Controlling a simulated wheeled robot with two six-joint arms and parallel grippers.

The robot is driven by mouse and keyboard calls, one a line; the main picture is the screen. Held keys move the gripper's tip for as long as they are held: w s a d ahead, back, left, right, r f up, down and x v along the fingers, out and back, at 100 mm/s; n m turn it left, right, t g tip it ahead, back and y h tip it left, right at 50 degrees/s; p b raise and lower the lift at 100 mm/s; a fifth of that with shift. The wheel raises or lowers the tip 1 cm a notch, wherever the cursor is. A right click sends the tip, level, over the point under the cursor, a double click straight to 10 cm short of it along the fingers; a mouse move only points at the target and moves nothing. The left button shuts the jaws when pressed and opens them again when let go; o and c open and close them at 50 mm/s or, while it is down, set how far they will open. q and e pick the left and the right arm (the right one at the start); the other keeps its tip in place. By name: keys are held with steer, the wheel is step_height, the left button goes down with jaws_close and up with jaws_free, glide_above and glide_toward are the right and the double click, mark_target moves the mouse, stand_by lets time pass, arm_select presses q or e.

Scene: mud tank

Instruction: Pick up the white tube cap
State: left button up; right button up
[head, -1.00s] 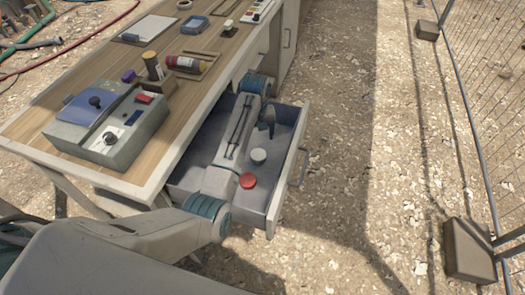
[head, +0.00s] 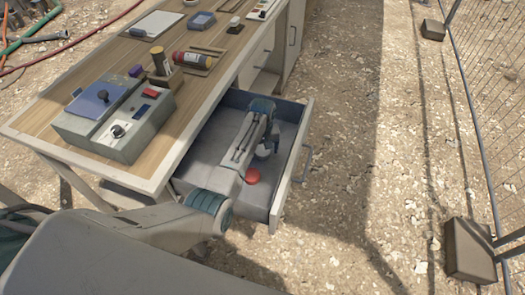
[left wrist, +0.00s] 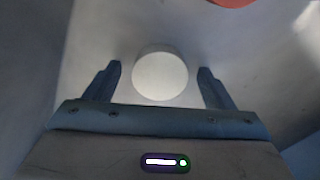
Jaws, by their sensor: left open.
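The white tube cap (left wrist: 160,76) shows in the left wrist view as a pale round disc on the drawer floor. My left gripper (left wrist: 160,69) is open, with one finger on each side of the cap and a gap on both sides. In the head view my left gripper (head: 266,148) reaches down into the open drawer (head: 205,165), and the white cap is mostly or fully hidden by it. My right gripper is in neither view.
A red cap (head: 252,176) lies in the drawer near the white one; its edge shows in the left wrist view (left wrist: 232,2). The drawer walls stand close around my gripper. The table (head: 150,190) holds a control box (head: 115,120) and several tubes.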

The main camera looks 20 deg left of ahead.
arm_select(q)
steer(key=shift+c, duration=0.3)
steer(key=c, duration=1)
steer(key=shift+r, duration=0.1)
